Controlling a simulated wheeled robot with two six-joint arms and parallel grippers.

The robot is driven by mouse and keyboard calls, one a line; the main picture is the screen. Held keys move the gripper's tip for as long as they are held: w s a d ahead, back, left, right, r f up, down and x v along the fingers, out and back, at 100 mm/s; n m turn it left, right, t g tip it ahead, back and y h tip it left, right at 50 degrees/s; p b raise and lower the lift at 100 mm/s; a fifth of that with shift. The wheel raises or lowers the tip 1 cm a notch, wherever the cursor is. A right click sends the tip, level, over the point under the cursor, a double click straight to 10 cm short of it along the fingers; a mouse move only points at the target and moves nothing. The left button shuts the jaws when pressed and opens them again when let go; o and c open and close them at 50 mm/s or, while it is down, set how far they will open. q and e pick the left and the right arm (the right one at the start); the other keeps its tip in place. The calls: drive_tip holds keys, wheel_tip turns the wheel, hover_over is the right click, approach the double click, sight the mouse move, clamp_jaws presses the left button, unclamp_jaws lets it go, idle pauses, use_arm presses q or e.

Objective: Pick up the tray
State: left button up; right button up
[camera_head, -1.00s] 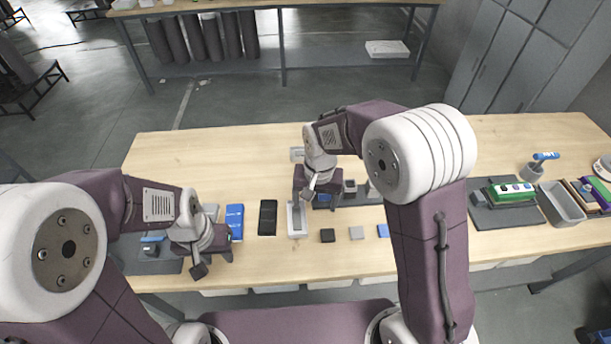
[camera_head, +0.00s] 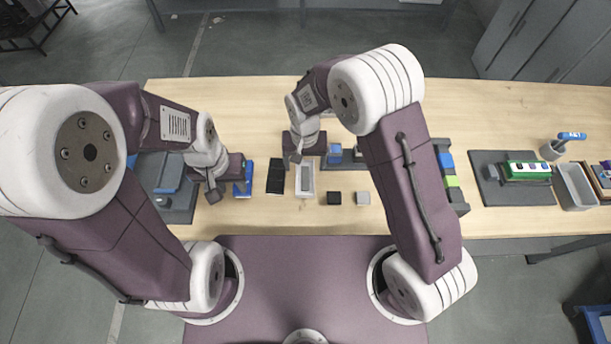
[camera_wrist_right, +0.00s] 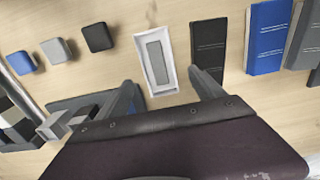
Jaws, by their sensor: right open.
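A small white tray (camera_head: 305,190) with a grey inner piece lies on the wooden bench near the middle. In the right wrist view the white tray (camera_wrist_right: 170,80) lies ahead of the spread fingers of my right gripper (camera_wrist_right: 168,95). That gripper is open and empty. In the head view my right gripper (camera_head: 297,150) hangs at the far end of the tray; contact cannot be told. My left gripper (camera_head: 222,188) is low at the left, beside a blue flat box (camera_head: 247,176). Its jaw opening is not clear.
A black flat box (camera_head: 275,177) lies just left of the tray. A black block (camera_head: 334,198) and a grey block (camera_head: 363,198) lie to its right. Dark grey boards lie at left (camera_head: 180,212) and right (camera_head: 487,185). The bench behind the grippers is mostly clear.

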sight(305, 178)
drive_tip(key=f, duration=0.2)
drive_tip(key=s+f+p, duration=0.1)
drive_tip(key=f, duration=0.1)
drive_tip(key=shift+s, duration=0.1)
drive_tip(key=shift+f, duration=0.35)
drive_tip(key=shift+w+f, duration=0.15)
drive_tip(key=shift+w, duration=0.15)
drive_tip(key=shift+s, duration=0.2)
drive_tip(key=c, duration=1.3)
drive_tip(key=shift+w, duration=0.1)
drive_tip(key=shift+c, duration=0.9)
drive_tip(key=shift+r, duration=0.55)
wheel_tip(305, 178, up, 3)
drive_tip(key=shift+f+b, duration=0.1)
drive_tip(key=shift+b, duration=0.3)
use_arm(q)
drive_tip(key=shift+s+f+b, duration=0.25)
drive_tip(key=shift+f+b, duration=0.2)
drive_tip(key=shift+b, duration=0.25)
use_arm(e)
drive_tip(key=s+d+r, duration=0.7)
drive_tip(key=d, duration=0.2)
drive_tip(key=shift+s+r, duration=0.15)
drive_tip(key=shift+s, duration=0.05)
